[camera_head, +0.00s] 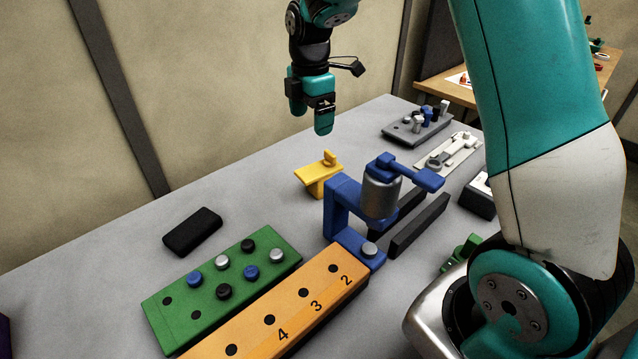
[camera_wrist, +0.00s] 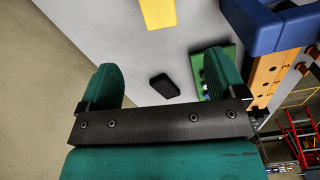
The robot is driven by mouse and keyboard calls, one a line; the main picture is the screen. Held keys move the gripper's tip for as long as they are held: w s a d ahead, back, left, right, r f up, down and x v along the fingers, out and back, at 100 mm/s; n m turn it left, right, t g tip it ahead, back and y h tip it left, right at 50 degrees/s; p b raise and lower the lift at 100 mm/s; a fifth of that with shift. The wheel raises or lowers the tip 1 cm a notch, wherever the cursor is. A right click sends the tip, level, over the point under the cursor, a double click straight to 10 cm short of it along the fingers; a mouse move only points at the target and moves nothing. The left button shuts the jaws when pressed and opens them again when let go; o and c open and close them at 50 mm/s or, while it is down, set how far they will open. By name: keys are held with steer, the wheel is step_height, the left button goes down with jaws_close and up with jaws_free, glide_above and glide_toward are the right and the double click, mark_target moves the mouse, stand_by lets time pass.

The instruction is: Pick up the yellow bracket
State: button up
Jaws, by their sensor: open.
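The yellow bracket (camera_head: 318,176) stands on the grey table behind the blue clamp, with a small upright tab on its top. It also shows at the top edge of the wrist view (camera_wrist: 158,13), partly cut off by the frame. My gripper (camera_head: 311,113) hangs above the table, over and a little behind the bracket, apart from it. In the wrist view its two green fingers (camera_wrist: 158,85) are spread wide with nothing between them but table and a black block farther off.
The blue clamp (camera_head: 341,205) with a silver cylinder (camera_head: 381,194) stands close right of the bracket. The orange numbered bar (camera_head: 290,308), green peg board (camera_head: 222,290) and black block (camera_head: 192,232) lie in front. A grey pegged tray (camera_head: 405,134) is at the back. Table left of the bracket is clear.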

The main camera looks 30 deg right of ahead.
mark_target(317, 169)
steer(key=f, duration=0.4)
steer(key=f+p, duration=0.1)
steer(key=f, duration=0.3)
steer(key=f+p, duration=0.1)
steer(key=f, duration=0.3)
steer(key=shift+w+d, duration=0.1)
steer(key=shift+d, duration=0.2)
steer(key=f+p, duration=0.1)
steer(key=f, duration=0.1)
steer(key=d+f+p, duration=0.1)
steer(key=f, duration=0.1)
steer(key=shift+f, duration=0.35)
steer(key=shift+w+f, duration=0.1)
steer(key=shift+f, duration=0.35)
steer(key=c, duration=1.2)
